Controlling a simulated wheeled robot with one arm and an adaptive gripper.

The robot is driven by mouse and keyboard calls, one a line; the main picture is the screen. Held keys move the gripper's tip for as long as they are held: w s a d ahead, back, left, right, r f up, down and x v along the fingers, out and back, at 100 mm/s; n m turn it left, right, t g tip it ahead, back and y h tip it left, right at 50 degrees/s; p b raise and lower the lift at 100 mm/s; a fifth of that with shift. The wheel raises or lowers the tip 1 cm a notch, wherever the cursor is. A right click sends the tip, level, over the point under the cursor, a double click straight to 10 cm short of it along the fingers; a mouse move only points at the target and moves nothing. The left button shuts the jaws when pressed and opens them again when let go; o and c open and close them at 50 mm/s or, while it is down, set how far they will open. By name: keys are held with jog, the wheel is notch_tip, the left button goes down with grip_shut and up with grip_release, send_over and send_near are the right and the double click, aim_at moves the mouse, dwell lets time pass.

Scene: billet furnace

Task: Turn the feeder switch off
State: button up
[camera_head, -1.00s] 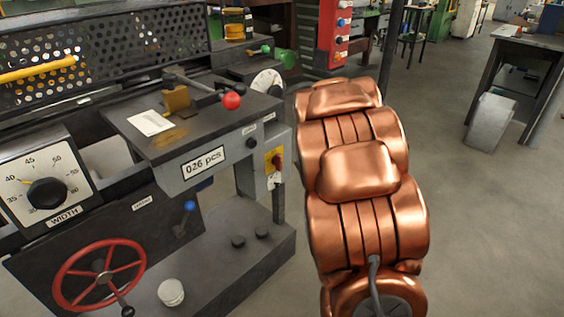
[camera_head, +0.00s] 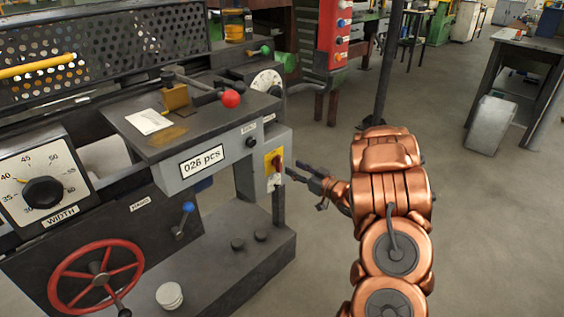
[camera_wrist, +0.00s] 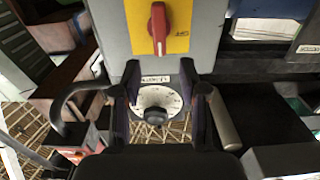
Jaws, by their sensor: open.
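The switch is a red rotary handle on a yellow plate (camera_head: 274,160), on the right end of the grey machine housing. In the wrist view the red handle (camera_wrist: 158,28) stands upright in the picture on its yellow plate, near the top. A small label under the plate is too small to read. My gripper (camera_head: 292,172) is just right of the switch in the head view, its fingers pointing at it. In the wrist view my gripper (camera_wrist: 158,76) is open and empty, with the handle beyond the fingertips and apart from them.
A red ball knob (camera_head: 231,98) on a lever is above the switch. A white dial (camera_head: 267,82) sits behind, and a white dial with a black knob (camera_wrist: 155,116) shows between my fingers. A red handwheel (camera_head: 97,277) is at lower left.

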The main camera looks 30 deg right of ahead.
aim_at(281, 160)
jog(key=shift+x, duration=3.35)
grip_shut()
